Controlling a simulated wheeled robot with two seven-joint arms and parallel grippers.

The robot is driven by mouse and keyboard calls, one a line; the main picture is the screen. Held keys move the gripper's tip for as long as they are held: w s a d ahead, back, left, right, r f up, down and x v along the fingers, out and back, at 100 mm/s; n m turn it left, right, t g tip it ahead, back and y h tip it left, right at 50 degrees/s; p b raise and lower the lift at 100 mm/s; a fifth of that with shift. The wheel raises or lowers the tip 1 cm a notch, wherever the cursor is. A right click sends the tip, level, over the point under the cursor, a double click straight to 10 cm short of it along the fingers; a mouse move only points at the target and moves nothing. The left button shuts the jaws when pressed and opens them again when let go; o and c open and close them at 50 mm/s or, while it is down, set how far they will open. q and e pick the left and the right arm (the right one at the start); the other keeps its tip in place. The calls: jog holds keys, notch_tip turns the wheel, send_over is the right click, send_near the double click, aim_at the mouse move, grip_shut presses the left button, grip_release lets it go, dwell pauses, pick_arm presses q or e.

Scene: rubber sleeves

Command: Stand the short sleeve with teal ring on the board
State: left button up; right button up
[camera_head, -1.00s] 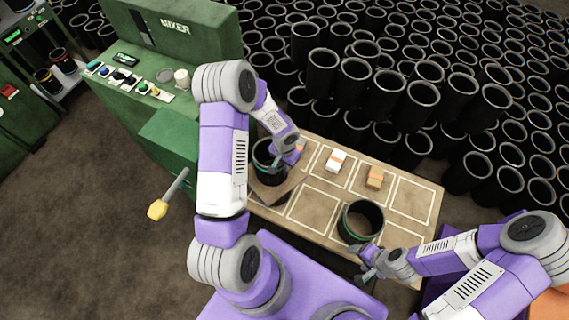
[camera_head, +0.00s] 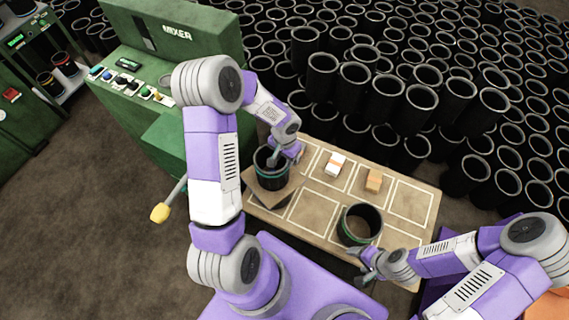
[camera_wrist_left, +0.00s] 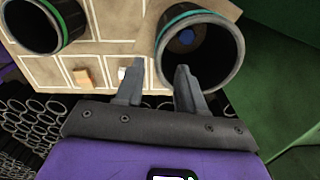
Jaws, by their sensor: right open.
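A black sleeve with a teal ring (camera_head: 267,182) stands upright on a brown square plate (camera_head: 285,195) at the left end of the board (camera_head: 310,211). It also shows in the left wrist view (camera_wrist_left: 233,62), with something blue inside. My left gripper (camera_head: 279,158) is at its rim; in the left wrist view its fingers (camera_wrist_left: 156,80) are apart, one over the sleeve's mouth and one outside. A second black sleeve (camera_head: 361,224) with a green ring stands on the board's near side. My right gripper (camera_head: 366,268) is open beside it, at its near side.
A white-and-orange block (camera_head: 335,164) and an orange-brown block (camera_head: 373,180) lie in marked squares on the board. Squares to the right are clear. A green mixer (camera_head: 175,45) stands at left. Crowded black sleeves (camera_head: 400,90) fill the background.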

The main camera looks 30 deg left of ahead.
pick_arm(q)
notch_tip(320, 180, up, 5)
jog(key=s+d+f+n+h, duration=0.1)
jog(key=s+d+f+h, duration=0.1)
jog(key=s+d+f, duration=0.4)
jog(key=s+d+f+n+h, duration=0.2)
jog(key=s+d+f, duration=0.5)
jog(key=d, duration=0.4)
jog(key=shift+s+d+f+t, duration=0.3)
jog(key=shift+d+f, duration=0.1)
jog(key=shift+f, duration=0.35)
jog(key=shift+w, duration=0.1)
notch_tip(320, 180, down, 13)
jog(key=b, duration=1.2)
jog(key=shift+r, duration=0.15)
